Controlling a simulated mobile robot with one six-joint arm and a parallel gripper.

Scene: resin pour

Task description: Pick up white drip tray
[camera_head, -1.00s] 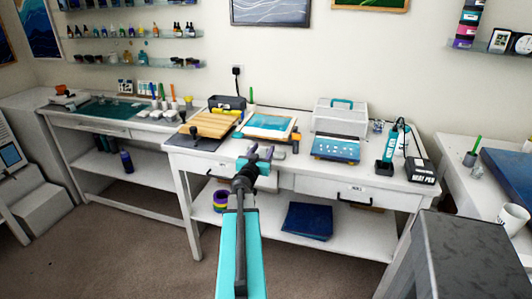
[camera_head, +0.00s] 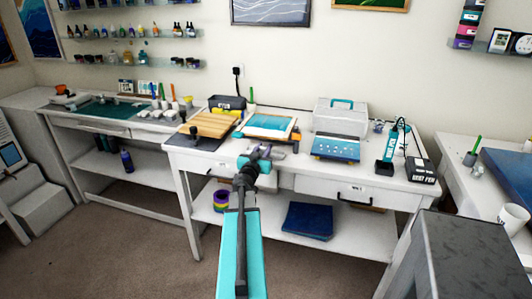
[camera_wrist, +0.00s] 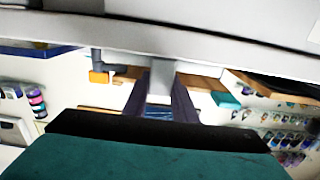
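The white drip tray (camera_head: 249,134) lies on the middle of the white bench, with a teal-and-white panel on it. My gripper (camera_head: 266,153) is just in front of the tray's near edge in the head view, at about the bench's front. In the wrist view, which looks upside down, my gripper's two dark fingers (camera_wrist: 163,105) stand apart with a gap between them. A pale grey bar and a small blue patch show in that gap. I cannot tell whether the fingers touch the tray. A pale band crosses the top of the wrist view.
A wooden board (camera_head: 209,124) is left of the tray. A blue spotted panel (camera_head: 336,148) and a grey case (camera_head: 340,117) are to the right. A heat pen box (camera_head: 422,170) stands at the right end. A grey block (camera_head: 470,255) fills the lower right foreground.

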